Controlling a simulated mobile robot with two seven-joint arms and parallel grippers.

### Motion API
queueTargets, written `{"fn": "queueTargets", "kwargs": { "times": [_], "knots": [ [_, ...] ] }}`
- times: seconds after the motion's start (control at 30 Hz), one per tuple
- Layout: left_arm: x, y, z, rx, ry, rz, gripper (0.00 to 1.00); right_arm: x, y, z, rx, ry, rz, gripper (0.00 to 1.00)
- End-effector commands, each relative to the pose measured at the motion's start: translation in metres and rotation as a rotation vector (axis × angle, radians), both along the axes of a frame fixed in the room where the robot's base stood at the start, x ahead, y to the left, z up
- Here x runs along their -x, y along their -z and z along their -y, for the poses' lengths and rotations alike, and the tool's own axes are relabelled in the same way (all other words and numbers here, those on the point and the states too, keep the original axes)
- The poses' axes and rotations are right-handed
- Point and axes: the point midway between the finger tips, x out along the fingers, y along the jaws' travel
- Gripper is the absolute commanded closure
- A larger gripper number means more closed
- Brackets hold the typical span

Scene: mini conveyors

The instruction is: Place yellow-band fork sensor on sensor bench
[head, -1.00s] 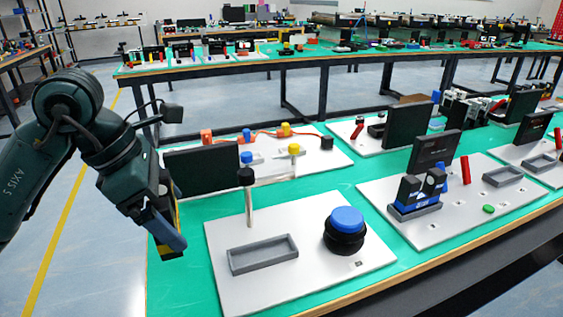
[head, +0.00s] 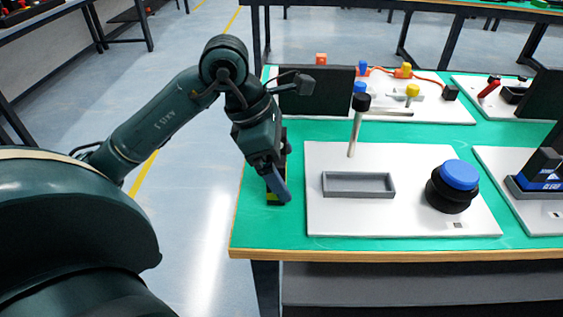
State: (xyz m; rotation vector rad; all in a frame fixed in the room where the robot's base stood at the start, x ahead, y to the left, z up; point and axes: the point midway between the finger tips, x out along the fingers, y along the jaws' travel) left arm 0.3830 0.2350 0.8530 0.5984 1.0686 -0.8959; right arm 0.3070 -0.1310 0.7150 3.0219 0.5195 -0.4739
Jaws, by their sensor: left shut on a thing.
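My left gripper (head: 277,188) is over the left end of the green-topped bench (head: 260,225), just left of a white board. It is shut on a dark piece with yellow edges (head: 274,199), which I take to be the yellow-band fork sensor. The fingers hide most of this piece. It looks upright and close to the green top; I cannot tell whether it touches it. I see no label that marks the sensor bench. My right gripper is not in view.
The white board (head: 330,220) bears a grey tray (head: 358,194), a black-knobbed lever (head: 357,130) and a blue push button (head: 460,175). A dark upright panel (head: 318,95) stands behind. Green surface is free in front of and left of the board.

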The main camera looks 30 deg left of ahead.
Motion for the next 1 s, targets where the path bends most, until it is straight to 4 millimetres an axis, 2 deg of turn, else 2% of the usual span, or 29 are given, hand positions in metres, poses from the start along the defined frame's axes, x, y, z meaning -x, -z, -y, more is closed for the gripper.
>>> {"fn": "queueTargets", "kwargs": {
  "times": [0.27,0.3,0.37,0.57,0.7,0.77,1.0],
  "knots": [
    [0.000,0.003,0.000,0.000,0.001,0.002,0.35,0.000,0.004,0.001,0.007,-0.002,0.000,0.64],
    [0.000,0.003,0.000,0.000,0.001,0.000,0.04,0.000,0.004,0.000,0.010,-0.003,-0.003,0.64],
    [0.000,0.002,0.000,0.000,0.001,0.000,0.00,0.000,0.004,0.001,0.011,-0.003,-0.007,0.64],
    [0.000,0.002,0.000,0.000,0.000,0.000,0.00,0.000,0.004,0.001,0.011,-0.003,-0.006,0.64],
    [0.000,-0.006,-0.001,-0.001,-0.001,0.002,0.00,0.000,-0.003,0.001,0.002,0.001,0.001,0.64],
    [0.002,-0.014,-0.005,-0.002,-0.002,0.004,0.00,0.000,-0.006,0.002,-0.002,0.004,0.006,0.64],
    [0.012,-0.063,-0.022,-0.003,-0.002,0.005,0.00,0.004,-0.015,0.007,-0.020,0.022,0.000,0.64]
  ]
}}
